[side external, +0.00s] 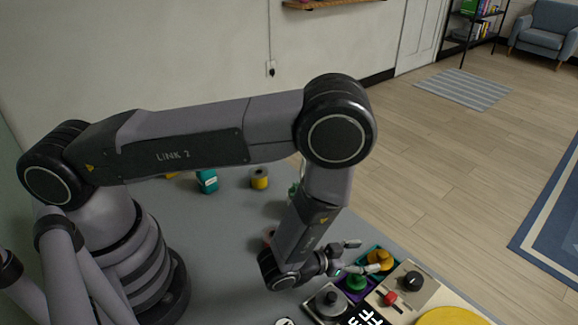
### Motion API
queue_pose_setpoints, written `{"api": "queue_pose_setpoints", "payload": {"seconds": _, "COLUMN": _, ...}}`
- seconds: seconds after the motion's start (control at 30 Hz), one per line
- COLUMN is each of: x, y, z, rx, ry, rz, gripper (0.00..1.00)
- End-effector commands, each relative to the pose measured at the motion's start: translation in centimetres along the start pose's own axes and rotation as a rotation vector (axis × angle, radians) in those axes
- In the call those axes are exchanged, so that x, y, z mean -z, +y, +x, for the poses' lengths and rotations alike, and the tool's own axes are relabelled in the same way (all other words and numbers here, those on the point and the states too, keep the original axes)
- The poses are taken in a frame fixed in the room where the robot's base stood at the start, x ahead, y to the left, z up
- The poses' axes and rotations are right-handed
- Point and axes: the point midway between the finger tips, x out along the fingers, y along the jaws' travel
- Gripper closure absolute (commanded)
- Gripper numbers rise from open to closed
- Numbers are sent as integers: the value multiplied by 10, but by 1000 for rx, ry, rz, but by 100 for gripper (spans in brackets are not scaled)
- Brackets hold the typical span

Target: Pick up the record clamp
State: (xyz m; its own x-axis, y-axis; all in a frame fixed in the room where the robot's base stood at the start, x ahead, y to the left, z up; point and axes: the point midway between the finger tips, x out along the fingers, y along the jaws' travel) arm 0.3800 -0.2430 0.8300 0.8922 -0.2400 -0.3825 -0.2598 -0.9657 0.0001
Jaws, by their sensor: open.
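A dark grey round piece with a raised knob (329,302) looks like the record clamp. It sits in the near left part of a divided tray at the bottom of the side external view, though I cannot be sure of its identity. My gripper (360,258) is low over the tray's back edge, behind and to the right of that piece. Its fingers are spread and appear empty, pointing to the right. The fingers are apart from the grey piece. My wrist hides part of the tray's left back side.
Beside the grey piece are a green knobbed piece (355,282), an orange piece (381,259), a red piece (390,299) and a black knob (411,280). A yellow disc (454,317) lies at the front right. A teal box (207,181) and yellow spool (259,178) stand farther back.

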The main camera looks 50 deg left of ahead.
Motion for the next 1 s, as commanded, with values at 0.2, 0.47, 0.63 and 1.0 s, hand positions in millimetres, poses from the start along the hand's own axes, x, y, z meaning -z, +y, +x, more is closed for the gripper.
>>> {"api": "queue_pose_setpoints", "payload": {"seconds": 0.2, "x": -1, "y": 0, "z": 34, "rx": 2, "ry": 2, "rz": -2, "gripper": 42}}
{"api": "queue_pose_setpoints", "payload": {"seconds": 0.47, "x": -1, "y": 1, "z": 47, "rx": 1, "ry": -1, "rz": 1, "gripper": 42}}
{"api": "queue_pose_setpoints", "payload": {"seconds": 0.63, "x": -1, "y": 1, "z": 46, "rx": 1, "ry": -1, "rz": 1, "gripper": 50}}
{"api": "queue_pose_setpoints", "payload": {"seconds": 1.0, "x": -1, "y": 0, "z": 46, "rx": 1, "ry": 0, "rz": 1, "gripper": 98}}
